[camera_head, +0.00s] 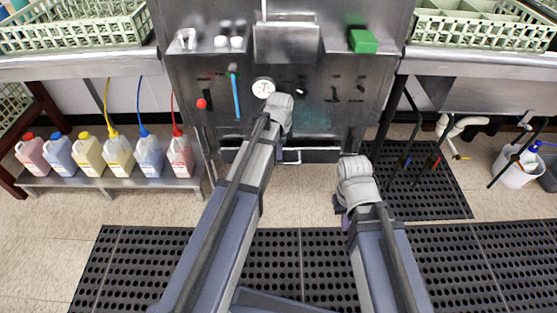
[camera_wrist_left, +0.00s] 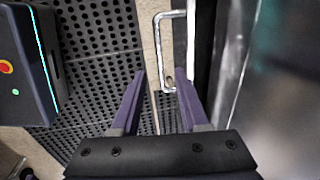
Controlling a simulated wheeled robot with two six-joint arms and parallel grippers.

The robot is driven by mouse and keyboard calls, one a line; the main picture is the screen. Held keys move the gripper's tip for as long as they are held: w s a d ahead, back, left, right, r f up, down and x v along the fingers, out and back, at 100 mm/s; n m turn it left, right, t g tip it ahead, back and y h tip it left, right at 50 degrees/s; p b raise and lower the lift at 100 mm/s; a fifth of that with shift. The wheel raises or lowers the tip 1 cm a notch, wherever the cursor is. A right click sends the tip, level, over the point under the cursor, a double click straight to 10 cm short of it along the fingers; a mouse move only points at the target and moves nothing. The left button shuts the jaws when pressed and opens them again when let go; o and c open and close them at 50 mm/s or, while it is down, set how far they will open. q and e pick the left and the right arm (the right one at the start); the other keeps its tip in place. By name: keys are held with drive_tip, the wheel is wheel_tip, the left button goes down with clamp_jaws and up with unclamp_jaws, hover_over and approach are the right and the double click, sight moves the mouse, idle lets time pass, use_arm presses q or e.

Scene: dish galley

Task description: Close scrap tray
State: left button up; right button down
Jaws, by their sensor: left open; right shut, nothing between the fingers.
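The scrap tray appears to be the low metal front under the dish machine, with a pale bar handle (camera_head: 318,150) in the head view. The left wrist view shows a bent metal handle (camera_wrist_left: 158,50) standing off a steel front (camera_wrist_left: 234,75). My left gripper (camera_wrist_left: 160,76) is open there, its purple fingertips close to the handle's lower end; contact cannot be told. In the head view my left gripper (camera_head: 282,154) is mostly hidden behind its wrist. My right gripper (camera_head: 341,212) is shut and empty, lower right, over the floor. How far out the tray stands cannot be told.
The steel machine front (camera_head: 330,80) with a gauge (camera_head: 263,88) rises behind. A low shelf (camera_head: 110,181) of several jugs stands left. Perforated black mats (camera_head: 140,265) cover much of the floor. Pipes and a white bucket (camera_head: 515,167) are at right.

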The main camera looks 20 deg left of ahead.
sight(280, 163)
use_arm(q)
drive_tip(key=f+b, duration=0.3)
drive_tip(key=w+f+b, duration=0.1)
drive_tip(key=f+b, duration=0.3)
drive_tip(key=shift+w+a+f, duration=0.15)
drive_tip(key=shift+w+f, duration=0.05)
clamp_jaws()
idle(1.4)
